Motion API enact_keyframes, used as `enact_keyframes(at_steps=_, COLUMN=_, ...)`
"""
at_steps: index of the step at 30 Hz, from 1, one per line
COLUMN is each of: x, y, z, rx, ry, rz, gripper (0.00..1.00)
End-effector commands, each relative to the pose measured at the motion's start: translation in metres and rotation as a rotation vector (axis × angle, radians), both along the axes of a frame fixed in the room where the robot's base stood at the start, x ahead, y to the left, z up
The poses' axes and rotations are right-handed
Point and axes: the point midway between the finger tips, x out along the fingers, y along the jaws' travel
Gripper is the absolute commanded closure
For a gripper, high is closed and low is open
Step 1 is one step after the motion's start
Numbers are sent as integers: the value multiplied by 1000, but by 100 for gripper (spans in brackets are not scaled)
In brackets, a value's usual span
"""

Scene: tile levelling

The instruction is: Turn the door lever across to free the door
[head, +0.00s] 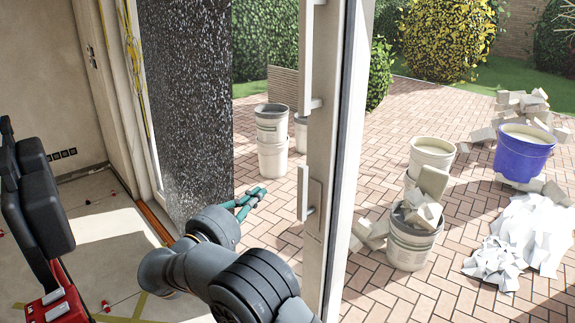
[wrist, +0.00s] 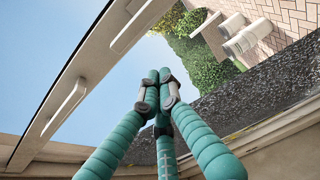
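The door frame (head: 331,150) stands upright in the middle of the head view. A pale door lever (head: 303,193) on a plate sits low on it and points upright. A longer pale bar handle (head: 305,60) is above it. In the wrist view two pale handles show on the frame, one at the top (wrist: 140,25) and one at the left (wrist: 65,108); I cannot tell for certain which is the lever. My gripper (head: 255,195) is left of the lever, apart from it. In the wrist view its teal fingers (wrist: 159,78) meet at the tips, empty.
A dark speckled panel (head: 187,110) stands left of my gripper. Outside on brick paving are stacked buckets (head: 272,140), rubble-filled buckets (head: 411,240), a blue tub (head: 524,150) and white rubble (head: 520,240). Open space lies between the panel and the door frame.

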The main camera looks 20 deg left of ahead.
Motion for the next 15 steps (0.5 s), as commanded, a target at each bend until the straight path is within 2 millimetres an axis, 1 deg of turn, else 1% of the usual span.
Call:
enact_keyframes(at_steps=1, x=0, y=1, z=2, rx=0, ry=-4, rz=0, gripper=100)
enact_keyframes(at_steps=11, x=1, y=1, z=1, rx=0, ry=-5, rz=1, gripper=100)
enact_keyframes(at_steps=15, x=10, y=-2, z=2, rx=1, ry=-4, rz=-1, gripper=100)
